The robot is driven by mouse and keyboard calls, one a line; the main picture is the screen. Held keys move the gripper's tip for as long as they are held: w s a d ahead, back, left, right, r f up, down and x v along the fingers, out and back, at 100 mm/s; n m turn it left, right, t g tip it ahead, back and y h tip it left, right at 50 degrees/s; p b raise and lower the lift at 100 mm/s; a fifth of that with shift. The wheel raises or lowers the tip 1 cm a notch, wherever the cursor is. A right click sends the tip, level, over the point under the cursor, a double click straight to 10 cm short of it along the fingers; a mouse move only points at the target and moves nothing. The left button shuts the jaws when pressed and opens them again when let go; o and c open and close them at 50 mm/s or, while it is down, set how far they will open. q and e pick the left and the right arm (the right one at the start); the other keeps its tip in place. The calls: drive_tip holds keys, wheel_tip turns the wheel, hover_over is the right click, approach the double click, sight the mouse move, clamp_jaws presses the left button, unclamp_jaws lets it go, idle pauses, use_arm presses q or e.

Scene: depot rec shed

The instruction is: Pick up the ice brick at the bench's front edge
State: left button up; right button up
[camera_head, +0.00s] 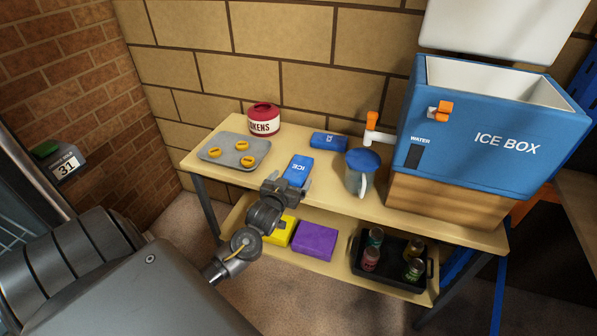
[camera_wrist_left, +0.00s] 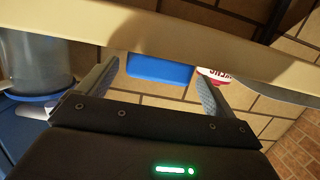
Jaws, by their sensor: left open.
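The blue ice brick (camera_head: 298,170) lies flat on the bench (camera_head: 215,178) at its front edge. My left gripper (camera_head: 286,186) is open at the front edge, close to the near end of the brick. In the left wrist view, which is upside down, the blue brick (camera_wrist_left: 160,68) shows between the two spread fingers (camera_wrist_left: 157,80), with a gap on each side. No contact shows. My right gripper is in neither view.
A grey tray (camera_head: 215,150) with orange rings and a red-white tin (camera_head: 264,120) stand left. A second blue brick (camera_head: 328,141) lies behind. A lidded jug (camera_head: 356,181) stands close right, beside the blue ice box (camera_head: 480,130). The lower shelf holds a purple block (camera_head: 315,241) and a black crate (camera_head: 395,280).

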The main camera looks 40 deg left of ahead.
sight(297, 170)
use_arm(q)
drive_tip(key=shift+w, duration=0.3)
drive_tip(key=x, duration=0.4)
drive_tip(key=shift+w+f, duration=0.15)
drive_tip(key=shift+w, duration=0.15)
drive_tip(key=shift+c, duration=1)
drive_tip(key=c, duration=1.1)
